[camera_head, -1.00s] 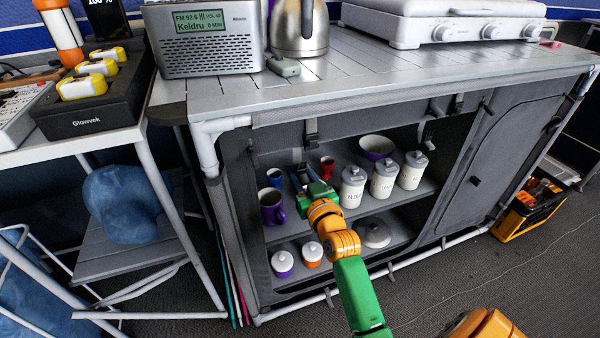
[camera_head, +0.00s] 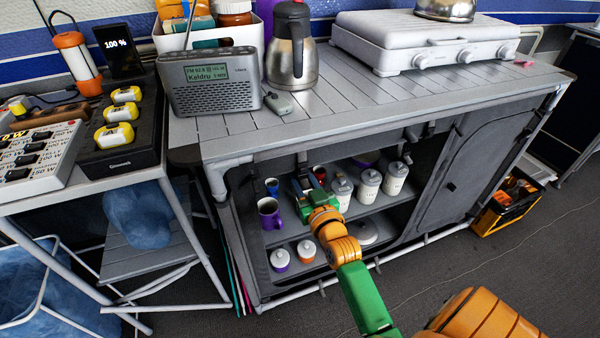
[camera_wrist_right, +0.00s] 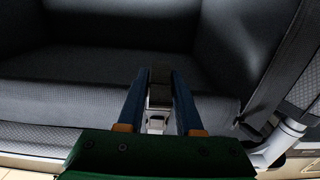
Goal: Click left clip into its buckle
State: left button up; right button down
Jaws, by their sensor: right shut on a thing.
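My right gripper (camera_head: 303,183) reaches into the open left part of the grey camping cupboard (camera_head: 232,150), below its top edge. In the right wrist view, its blue fingers (camera_wrist_right: 158,95) are shut on a dark strap end with a pale, metallic-looking clip (camera_wrist_right: 156,122). A dark strap (camera_head: 303,159) hangs from the top edge just above the gripper. I cannot make out the left buckle, or whether clip and buckle touch. A second strap with a clip (camera_head: 411,137) hangs farther right under the edge. My left gripper is not in view.
Behind the gripper, shelves hold white canisters (camera_head: 369,186), a purple mug (camera_head: 269,213) and lidded jars (camera_head: 306,250). A radio (camera_head: 212,82), steel jug (camera_head: 291,50) and white stove (camera_head: 425,42) stand on top. A side table with a black charger tray (camera_head: 122,160) is at left.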

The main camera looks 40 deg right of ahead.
aim_at(307, 188)
jog(key=shift+r, duration=0.1)
jog(key=c, duration=0.7)
grip_release()
jog(key=shift+r, duration=0.1)
jog(key=shift+s, duration=0.1)
jog(key=p+v, duration=0.1)
jog(key=v, duration=0.5)
jog(key=shift+s+a, duration=0.2)
jog(key=shift+s, duration=0.3)
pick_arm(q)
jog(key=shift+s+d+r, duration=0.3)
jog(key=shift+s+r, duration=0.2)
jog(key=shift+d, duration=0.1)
